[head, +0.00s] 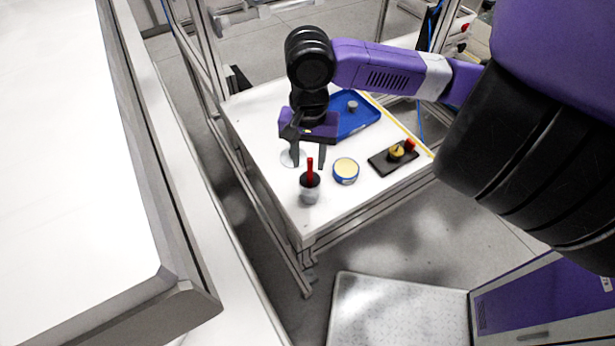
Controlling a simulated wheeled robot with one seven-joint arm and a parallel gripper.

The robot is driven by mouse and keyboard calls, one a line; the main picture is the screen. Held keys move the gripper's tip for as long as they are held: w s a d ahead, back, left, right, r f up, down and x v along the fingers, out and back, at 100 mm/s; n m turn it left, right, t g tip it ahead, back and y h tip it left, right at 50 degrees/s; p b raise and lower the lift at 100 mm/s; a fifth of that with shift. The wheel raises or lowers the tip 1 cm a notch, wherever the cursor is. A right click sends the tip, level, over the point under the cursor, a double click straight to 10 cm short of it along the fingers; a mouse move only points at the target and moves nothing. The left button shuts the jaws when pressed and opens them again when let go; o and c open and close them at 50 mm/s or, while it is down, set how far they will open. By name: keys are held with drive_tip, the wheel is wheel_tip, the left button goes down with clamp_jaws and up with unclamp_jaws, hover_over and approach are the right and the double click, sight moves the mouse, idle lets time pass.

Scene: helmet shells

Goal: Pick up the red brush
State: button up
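The red brush (310,169) stands upright in a small grey cup (310,194) with a dark top, near the front left of the white table. Only its red handle shows; its lower end is hidden in the cup. My gripper (309,164) points down over the table, its two dark fingers apart, one to each side of the red handle in the picture. I cannot tell from this one view whether the fingers are level with the handle or behind it. Nothing shows held between them.
A round tin (346,171) with a pale yellow top stands right of the cup. A dark board (393,162) with yellow and red pieces lies farther right. A blue tray (361,118) lies at the back. A white disc (288,158) lies at left. A large white surface (70,180) fills the left.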

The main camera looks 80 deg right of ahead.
sight(310, 171)
drive_tip(key=shift+s+f, duration=0.15)
drive_tip(key=shift+f, duration=2.2)
clamp_jaws()
